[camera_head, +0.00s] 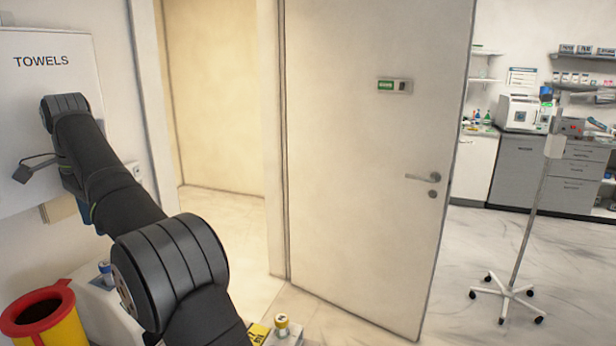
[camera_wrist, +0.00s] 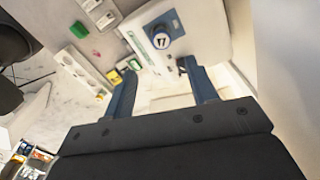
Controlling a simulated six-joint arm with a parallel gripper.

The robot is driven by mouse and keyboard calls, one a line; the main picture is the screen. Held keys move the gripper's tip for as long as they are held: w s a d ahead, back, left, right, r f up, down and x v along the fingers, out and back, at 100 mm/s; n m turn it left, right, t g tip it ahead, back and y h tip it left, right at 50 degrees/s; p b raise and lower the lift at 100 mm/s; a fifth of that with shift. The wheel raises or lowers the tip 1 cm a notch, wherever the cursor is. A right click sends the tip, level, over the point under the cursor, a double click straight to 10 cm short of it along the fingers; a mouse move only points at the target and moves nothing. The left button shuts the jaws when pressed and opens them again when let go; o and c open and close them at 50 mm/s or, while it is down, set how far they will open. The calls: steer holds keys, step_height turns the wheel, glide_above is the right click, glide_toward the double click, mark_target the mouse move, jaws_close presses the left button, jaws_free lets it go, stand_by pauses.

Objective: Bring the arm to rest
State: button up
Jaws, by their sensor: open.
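My black arm (camera_head: 112,200) reaches from the bottom of the head view up and left, its wrist end in front of the white towel dispenser (camera_head: 40,60). I cannot tell whether it touches the dispenser. In the wrist view my gripper (camera_wrist: 158,68) has its two blue fingers wide apart, with nothing between them. Below and beyond the fingers is a white unit with a round blue-and-white part (camera_wrist: 160,36). In the head view the fingers are mostly hidden behind my arm.
A yellow bin with a red rim (camera_head: 45,310) stands at the lower left. A small yellow-topped container (camera_head: 282,326) is at the bottom. A pale door (camera_head: 370,150) stands ajar in the middle. A wheeled pole (camera_head: 527,225) and grey cabinets (camera_head: 515,170) are at the right, with clear floor between.

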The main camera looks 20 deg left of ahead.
step_height(320, 180, down, 12)
steer(key=shift+r, duration=0.1)
step_height(320, 180, up, 7)
steer(key=shift+r, duration=0.2)
stand_by(0.4)
steer(key=shift+o, duration=0.4)
